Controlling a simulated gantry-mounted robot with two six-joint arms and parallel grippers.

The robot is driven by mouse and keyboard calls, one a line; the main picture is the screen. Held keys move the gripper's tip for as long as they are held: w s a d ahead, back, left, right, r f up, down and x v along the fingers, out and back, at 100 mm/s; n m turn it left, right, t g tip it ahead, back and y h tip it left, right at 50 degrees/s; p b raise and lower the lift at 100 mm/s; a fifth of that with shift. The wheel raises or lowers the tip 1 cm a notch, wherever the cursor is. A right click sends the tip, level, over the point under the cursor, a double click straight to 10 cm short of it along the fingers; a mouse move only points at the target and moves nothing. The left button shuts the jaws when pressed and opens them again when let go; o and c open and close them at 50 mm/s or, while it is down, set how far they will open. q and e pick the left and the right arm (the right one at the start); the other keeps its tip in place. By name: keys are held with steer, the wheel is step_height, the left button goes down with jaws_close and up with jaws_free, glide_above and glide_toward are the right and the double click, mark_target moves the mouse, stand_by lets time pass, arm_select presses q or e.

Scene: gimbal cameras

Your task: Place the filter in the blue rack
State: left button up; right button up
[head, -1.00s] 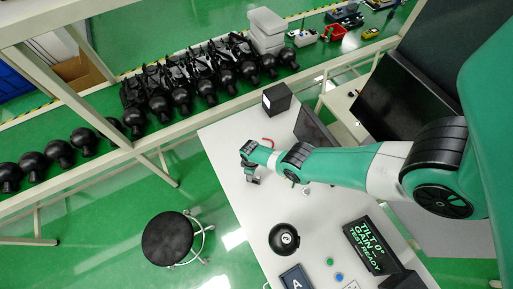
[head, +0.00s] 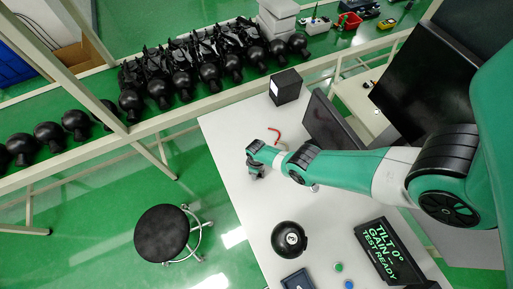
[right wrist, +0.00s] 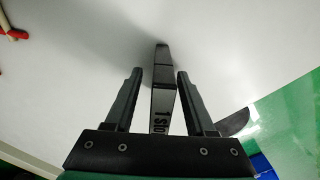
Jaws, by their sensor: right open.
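The fingers are open, with a gap on each side of the slab. In the head view my right gripper (head: 256,172) is low over the left side of the white table, and the slab is too small to make out there. I cannot make out a blue rack for certain. My left gripper is not in view.
A red hooked item (head: 275,135) lies behind the gripper, before a black box (head: 285,87) and a dark screen (head: 331,124). A black ball (head: 289,238), a dark tray marked A (head: 297,280) and a text display (head: 383,249) are nearer. A stool (head: 162,233) stands left.

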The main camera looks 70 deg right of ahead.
steer(key=shift+r, duration=0.15)
jaws_close()
steer(key=shift+r, duration=0.1)
steer(key=shift+r+p, duration=0.35)
steer(key=shift+p, duration=0.15)
steer(key=r+p, duration=0.2)
steer(key=p, duration=0.1)
steer(key=r+p, duration=0.1)
steer(key=r, duration=0.1)
steer(key=shift+s+a, duration=0.1)
steer(key=shift+a, duration=0.2)
steer(key=s+a+r+p, duration=0.3)
steer(key=a+r+p, duration=0.5)
steer(key=a+p, duration=0.3)
steer(key=shift+s+a, duration=0.15)
steer(key=shift+a, duration=0.85)
